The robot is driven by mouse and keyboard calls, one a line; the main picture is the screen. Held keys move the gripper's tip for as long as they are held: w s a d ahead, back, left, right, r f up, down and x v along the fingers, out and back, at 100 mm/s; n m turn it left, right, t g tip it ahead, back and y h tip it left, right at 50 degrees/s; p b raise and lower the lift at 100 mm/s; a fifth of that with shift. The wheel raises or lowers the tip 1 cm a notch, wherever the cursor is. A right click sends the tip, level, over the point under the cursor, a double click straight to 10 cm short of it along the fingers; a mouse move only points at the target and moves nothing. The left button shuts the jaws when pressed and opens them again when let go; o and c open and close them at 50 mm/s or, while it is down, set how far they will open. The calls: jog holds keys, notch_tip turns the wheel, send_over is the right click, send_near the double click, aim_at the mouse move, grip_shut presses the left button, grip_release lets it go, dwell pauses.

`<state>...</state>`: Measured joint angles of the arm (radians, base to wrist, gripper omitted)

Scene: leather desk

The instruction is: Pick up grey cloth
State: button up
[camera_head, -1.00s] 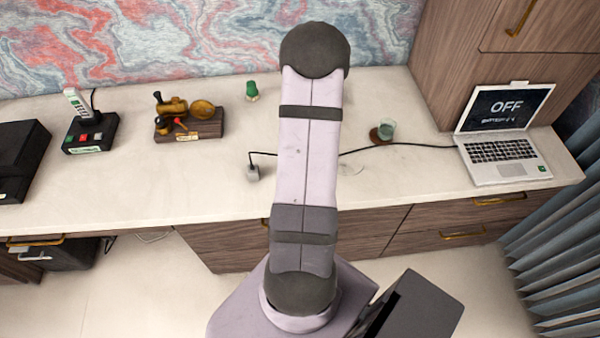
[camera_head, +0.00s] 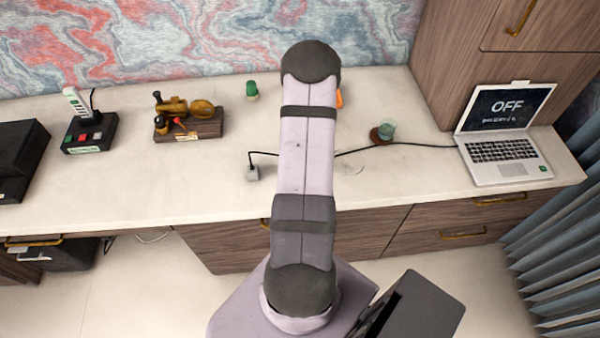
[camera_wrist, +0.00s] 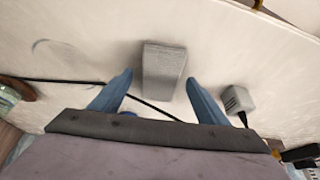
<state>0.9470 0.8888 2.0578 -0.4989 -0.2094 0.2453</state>
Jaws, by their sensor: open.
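The grey cloth (camera_wrist: 164,70) shows in the wrist view as a small, grey, block-like shape on the pale desk. My gripper (camera_wrist: 156,81) is open, its two blue fingers apart, one on each side of the cloth's near part in the picture. I cannot tell how high the fingers are above the desk, and no contact shows. In the head view my arm hides both the cloth and the gripper.
In the head view, a glass (camera_head: 387,130) and laptop (camera_head: 503,148) are right, a brass instrument (camera_head: 187,118) left.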

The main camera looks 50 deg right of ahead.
jog(key=shift+w+d+f, duration=0.1)
jog(key=shift+w+f, duration=0.05)
jog(key=shift+f, duration=0.2)
jog(key=c, duration=1.1)
jog(key=shift+r, duration=0.15)
jog(key=shift+c, duration=0.2)
notch_tip(320, 180, up, 10)
jog(key=p, duration=0.5)
